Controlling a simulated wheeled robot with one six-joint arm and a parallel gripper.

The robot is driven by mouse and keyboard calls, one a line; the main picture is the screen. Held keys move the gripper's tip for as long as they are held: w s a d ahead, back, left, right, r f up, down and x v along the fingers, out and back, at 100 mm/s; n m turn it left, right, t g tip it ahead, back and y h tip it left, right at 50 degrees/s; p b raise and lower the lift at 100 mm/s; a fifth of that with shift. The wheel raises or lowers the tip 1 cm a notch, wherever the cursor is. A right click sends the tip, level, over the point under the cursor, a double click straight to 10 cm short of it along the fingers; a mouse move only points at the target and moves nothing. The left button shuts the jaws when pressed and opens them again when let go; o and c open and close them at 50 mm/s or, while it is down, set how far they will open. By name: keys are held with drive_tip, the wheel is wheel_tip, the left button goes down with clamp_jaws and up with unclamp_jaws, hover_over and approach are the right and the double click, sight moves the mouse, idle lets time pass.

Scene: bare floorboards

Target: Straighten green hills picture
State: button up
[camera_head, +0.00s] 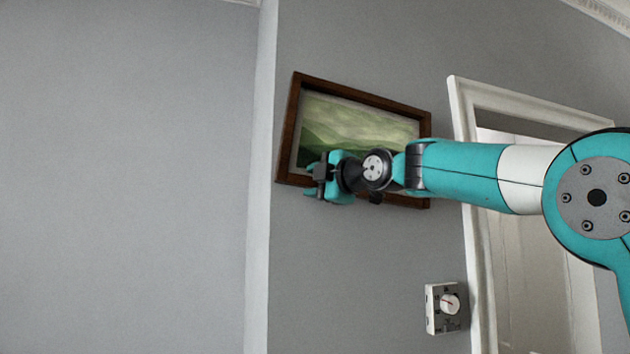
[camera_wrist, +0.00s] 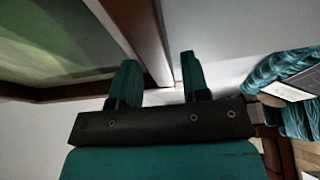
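The green hills picture (camera_head: 360,122) hangs on the grey wall in a dark brown wooden frame (camera_head: 288,130). Its sides lean a little clockwise compared with the wall corner and door frame. My gripper (camera_head: 316,180) is at the frame's lower left part, and my arm hides much of the bottom edge. In the wrist view, my gripper (camera_wrist: 158,80) has its two teal fingers apart. A frame side (camera_wrist: 148,40) runs into the gap between them, the left finger over the picture side, the right one over the wall. I cannot tell whether either finger touches the frame.
A white door frame (camera_head: 470,150) stands to the right of the picture. A small white wall box with a dial (camera_head: 443,308) is mounted below it. A wall corner (camera_head: 260,200) lies to the left. The wall left of it is bare.

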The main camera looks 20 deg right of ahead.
clamp_jaws()
drive_tip(key=shift+d+f+n+g+b, duration=0.3)
drive_tip(key=shift+d+f+n+b, duration=0.4)
drive_tip(key=shift+d+b, duration=0.05)
drive_tip(key=shift+o, duration=1.1)
unclamp_jaws()
drive_tip(key=shift+s, duration=0.1)
drive_tip(key=b+v, duration=0.7)
drive_tip(key=v, duration=1)
drive_tip(key=shift+b, duration=0.35)
drive_tip(key=shift+s+f, duration=0.1)
